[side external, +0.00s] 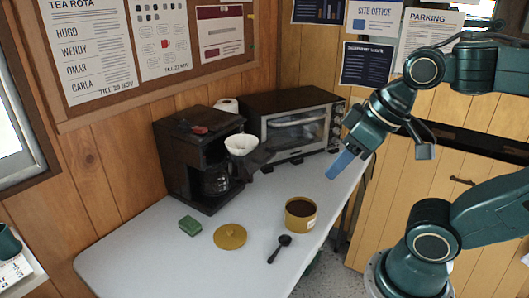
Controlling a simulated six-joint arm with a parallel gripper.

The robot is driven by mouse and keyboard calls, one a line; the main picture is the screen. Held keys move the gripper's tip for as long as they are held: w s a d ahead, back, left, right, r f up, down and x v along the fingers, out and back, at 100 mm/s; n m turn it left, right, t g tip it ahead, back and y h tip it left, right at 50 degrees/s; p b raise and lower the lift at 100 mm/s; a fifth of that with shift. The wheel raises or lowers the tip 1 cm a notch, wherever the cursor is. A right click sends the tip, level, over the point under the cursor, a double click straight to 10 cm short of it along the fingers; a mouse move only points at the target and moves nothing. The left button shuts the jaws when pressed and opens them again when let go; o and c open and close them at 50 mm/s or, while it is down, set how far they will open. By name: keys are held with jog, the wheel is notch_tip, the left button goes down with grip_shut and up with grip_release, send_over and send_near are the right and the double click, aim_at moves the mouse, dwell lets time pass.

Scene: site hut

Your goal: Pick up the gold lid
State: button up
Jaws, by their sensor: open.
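The gold lid (230,236) is a round disc with a small knob, lying flat on the white table (140,258) near its front. A gold tin (300,213) with dark contents stands uncovered to its right.
A green sponge (190,225) lies just left of the lid, and a black scoop (279,247) lies to its right. A dark coffee maker (187,150) with a white filter cone (241,145) and a toaster oven (292,122) stand behind. The table's front left is clear.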

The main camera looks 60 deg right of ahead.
jog(key=n+g, duration=0.6)
jog(key=n, duration=0.6)
send_over(231, 230)
notch_tip(231, 230, down, 30)
jog(key=shift+r, duration=0.25)
jog(key=shift+f, duration=0.45)
jog(key=shift+f, duration=0.1)
